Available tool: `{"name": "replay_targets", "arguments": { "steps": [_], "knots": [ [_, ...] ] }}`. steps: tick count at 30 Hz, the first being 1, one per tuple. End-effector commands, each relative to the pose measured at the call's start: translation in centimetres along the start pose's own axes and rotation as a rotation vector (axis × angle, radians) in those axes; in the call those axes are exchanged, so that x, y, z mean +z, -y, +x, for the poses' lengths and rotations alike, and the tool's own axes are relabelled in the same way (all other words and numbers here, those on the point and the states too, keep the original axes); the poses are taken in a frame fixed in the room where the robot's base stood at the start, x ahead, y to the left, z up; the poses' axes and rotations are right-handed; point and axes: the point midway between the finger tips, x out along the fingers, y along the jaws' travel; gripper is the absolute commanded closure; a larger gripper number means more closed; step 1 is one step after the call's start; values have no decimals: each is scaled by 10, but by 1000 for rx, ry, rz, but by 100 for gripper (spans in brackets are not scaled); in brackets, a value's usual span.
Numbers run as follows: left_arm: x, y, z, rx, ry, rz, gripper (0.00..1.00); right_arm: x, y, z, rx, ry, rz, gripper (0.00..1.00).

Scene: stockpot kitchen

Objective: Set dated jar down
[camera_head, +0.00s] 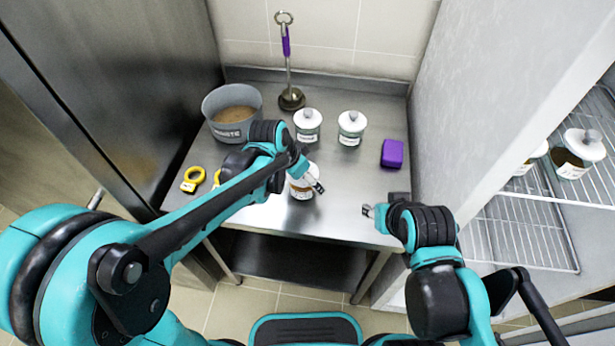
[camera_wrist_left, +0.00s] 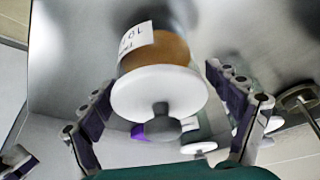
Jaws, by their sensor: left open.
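The dated jar (camera_head: 302,195) stands near the front of the steel table, with a white lid, brown contents and a white label. In the left wrist view the jar (camera_wrist_left: 158,90) shows its lid and knob toward the camera, with part of a printed label. My left gripper (camera_head: 313,184) is open around it, with one finger on each side and a visible gap to the jar. My left arm hides part of the jar in the head view. My right gripper (camera_head: 368,210) is over the table's front right edge, apart from the jar; its opening is too small to judge.
Two white-lidded jars (camera_head: 308,126) (camera_head: 351,130) stand behind. A grey waste pot (camera_head: 232,130) with brown contents is back left, beside a purple-handled tool (camera_head: 289,75). A wire rack (camera_head: 535,230) holds more jars.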

Motion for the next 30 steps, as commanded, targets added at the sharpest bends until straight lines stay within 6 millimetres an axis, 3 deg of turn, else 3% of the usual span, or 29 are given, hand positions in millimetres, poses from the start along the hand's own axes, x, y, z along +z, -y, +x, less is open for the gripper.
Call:
{"name": "replay_targets", "arguments": {
  "steps": [3,10,15,22,26,30],
  "knots": [
    [-1,0,-33,-1,0,-1,11,-9,0,-13,0,0,0,60],
    [-1,0,-79,0,0,-1,11,-20,0,-28,0,0,0,60],
    [-1,0,-97,0,0,0,11,-23,0,-32,0,0,0,60],
    [3,0,-103,-6,-1,-10,11,-23,0,-32,0,0,0,60],
    [24,5,-121,-58,-14,-102,11,-23,0,-32,0,0,0,60],
    [70,12,-153,-171,-52,-302,11,-23,0,-32,0,0,0,60]
  ]
}}
